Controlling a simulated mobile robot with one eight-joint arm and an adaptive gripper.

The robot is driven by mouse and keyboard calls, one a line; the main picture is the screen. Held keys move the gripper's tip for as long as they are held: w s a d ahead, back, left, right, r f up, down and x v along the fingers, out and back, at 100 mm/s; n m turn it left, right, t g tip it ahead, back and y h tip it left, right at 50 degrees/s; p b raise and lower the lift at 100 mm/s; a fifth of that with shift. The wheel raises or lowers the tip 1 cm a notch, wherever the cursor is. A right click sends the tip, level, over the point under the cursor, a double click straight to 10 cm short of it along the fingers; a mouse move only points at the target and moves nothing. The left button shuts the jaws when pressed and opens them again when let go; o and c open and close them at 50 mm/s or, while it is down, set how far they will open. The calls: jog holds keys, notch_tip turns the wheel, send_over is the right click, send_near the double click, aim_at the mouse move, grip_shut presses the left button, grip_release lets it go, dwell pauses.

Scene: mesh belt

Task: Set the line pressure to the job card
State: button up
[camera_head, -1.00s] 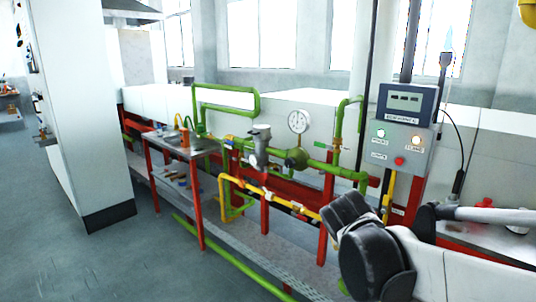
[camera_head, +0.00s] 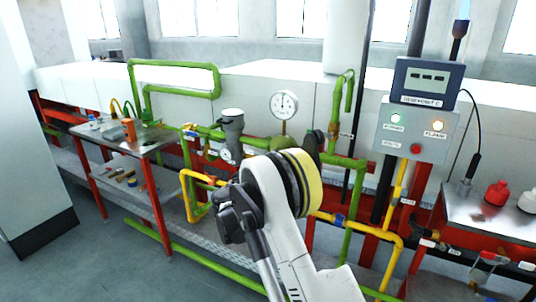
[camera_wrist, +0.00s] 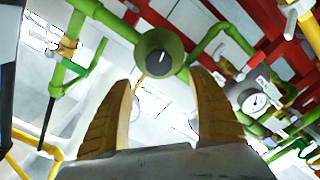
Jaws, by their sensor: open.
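In the wrist view, a round dark knob (camera_wrist: 158,62) with a white mark sits on a green conical body (camera_wrist: 160,38). My gripper (camera_wrist: 161,80) is open, its two tan fingers on either side below the knob, nothing between them. In the head view, a large white dial gauge (camera_head: 284,104) stands on the green pipe, and a smaller gauge (camera_head: 226,155) sits under a grey unit (camera_head: 232,125). The green body (camera_head: 289,150) is partly hidden behind my arm. A gauge (camera_wrist: 257,103) shows at right in the wrist view; its reading is too small. I cannot make out a job card.
A grey control box (camera_head: 415,130) with lamps, a red button and a display (camera_head: 428,80) stands at right. Yellow pipes (camera_head: 375,230) and green pipes (camera_head: 180,65) run around the work area. A metal table (camera_head: 130,145) with tools is at left.

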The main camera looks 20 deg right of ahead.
jog(key=b+x, duration=0.2)
jog(key=x, duration=0.7)
jog(key=shift+s+d+f+b, duration=0.1)
jog(key=shift+s+b, duration=0.05)
jog(key=shift+b, duration=0.25)
jog(key=shift+w+d, duration=0.2)
jog(key=shift+w, duration=0.05)
jog(key=c, duration=1.2)
